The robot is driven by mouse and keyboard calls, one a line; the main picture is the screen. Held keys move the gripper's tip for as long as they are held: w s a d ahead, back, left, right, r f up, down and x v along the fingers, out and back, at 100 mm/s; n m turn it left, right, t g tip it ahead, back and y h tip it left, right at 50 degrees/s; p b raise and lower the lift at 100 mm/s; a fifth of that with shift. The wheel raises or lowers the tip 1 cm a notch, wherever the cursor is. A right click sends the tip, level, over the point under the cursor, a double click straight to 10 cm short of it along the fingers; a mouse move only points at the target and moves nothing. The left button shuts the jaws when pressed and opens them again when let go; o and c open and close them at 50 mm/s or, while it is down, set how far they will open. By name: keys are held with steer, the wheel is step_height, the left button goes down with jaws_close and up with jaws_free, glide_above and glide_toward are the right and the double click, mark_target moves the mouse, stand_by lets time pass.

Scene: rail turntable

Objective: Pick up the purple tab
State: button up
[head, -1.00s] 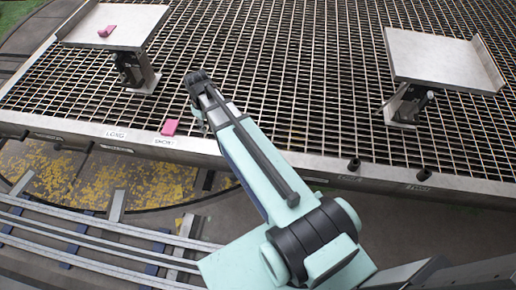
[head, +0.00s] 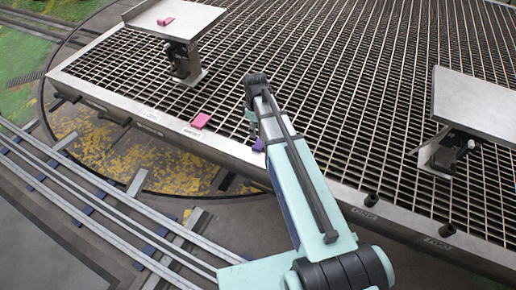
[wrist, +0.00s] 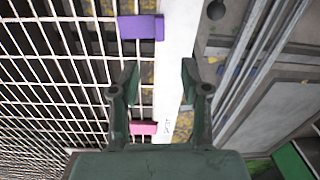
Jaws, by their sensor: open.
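The purple tab (head: 258,145) lies at the near edge of the grating, partly hidden by my arm in the head view. In the wrist view the purple tab (wrist: 141,27) is a flat block at the top, overlapping grating bars and the metal rim. My gripper (wrist: 158,79) is open, with nothing between its fingers. The purple tab is beyond the fingertips, up and slightly left in the wrist view. In the head view my gripper (head: 252,122) is over the grating edge, close to the tab.
A pink tab (head: 200,121) lies on the metal rim (head: 165,123) by a label, left of my gripper. Another pink piece (head: 165,21) sits on the left raised plate (head: 200,20). The right raised plate (head: 475,103) looks empty. Dark knobs (head: 371,200) stand along the rim.

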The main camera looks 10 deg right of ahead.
steer(key=b, duration=0.1)
glide_above(256, 147)
step_height(256, 147, down, 6)
steer(key=shift+w+a+f, duration=0.1)
steer(key=shift+a+f, duration=0.05)
steer(key=shift+f, duration=0.1)
steer(key=shift+s+d+f+b, duration=0.1)
steer(key=shift+f+b, duration=0.3)
steer(key=shift+f, duration=0.9)
steer(key=shift+s+d+f+b, duration=0.1)
steer(key=shift+f+b, duration=0.25)
steer(key=shift+f, duration=0.95)
steer(key=shift+c, duration=0.4)
jaws_close()
